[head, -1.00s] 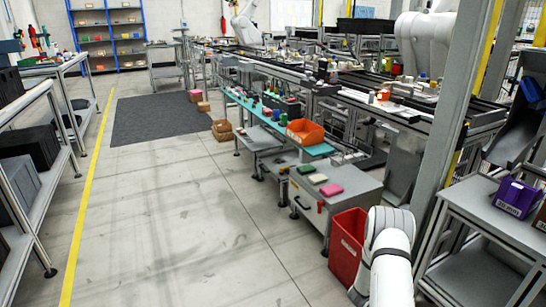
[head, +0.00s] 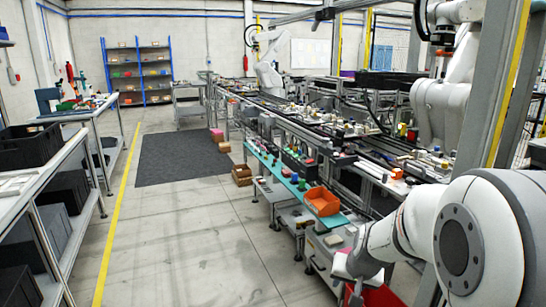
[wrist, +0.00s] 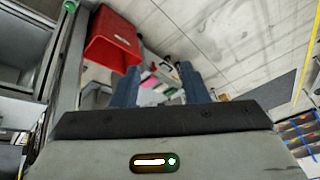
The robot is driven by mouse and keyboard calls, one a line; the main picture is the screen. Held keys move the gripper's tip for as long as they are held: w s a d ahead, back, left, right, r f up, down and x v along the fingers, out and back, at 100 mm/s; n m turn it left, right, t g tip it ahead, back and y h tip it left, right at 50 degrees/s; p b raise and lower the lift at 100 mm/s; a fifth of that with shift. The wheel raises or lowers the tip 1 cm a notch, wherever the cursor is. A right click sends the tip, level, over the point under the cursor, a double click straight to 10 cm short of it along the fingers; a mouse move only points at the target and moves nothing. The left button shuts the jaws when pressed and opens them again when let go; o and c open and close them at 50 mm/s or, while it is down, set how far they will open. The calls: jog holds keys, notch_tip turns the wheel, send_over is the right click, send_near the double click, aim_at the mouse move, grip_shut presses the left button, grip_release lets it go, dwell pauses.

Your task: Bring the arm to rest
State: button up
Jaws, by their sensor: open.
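My arm (head: 425,225) fills the lower right of the head view, bent, with a large round grey joint cover facing the camera. My gripper cannot be made out clearly in the head view. In the wrist view my gripper (wrist: 159,82) shows two dark blue-grey fingers standing apart, with nothing held between them. Past the fingers, some way off, are small pink and green items (wrist: 155,92) on a grey surface.
A red bin (wrist: 113,48) stands near the gripper in the wrist view; the arm mostly hides it in the head view. An orange bin (head: 321,201) sits on the long workbench. Shelving with black crates (head: 30,145) stands left. The middle floor is clear.

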jog(key=s+a+r+n+g+p, duration=0.1)
jog(key=s+r+p, duration=0.3)
jog(key=s+r, duration=0.4)
jog(key=s+a+r+n+g+p, duration=0.1)
jog(key=s+r+p, duration=0.3)
jog(key=s+r, duration=0.4)
jog(key=s+a+n, duration=0.1)
jog(key=s, duration=0.3)
jog(key=shift+s+a+r+h, duration=0.3)
jog(key=shift+s, duration=0.1)
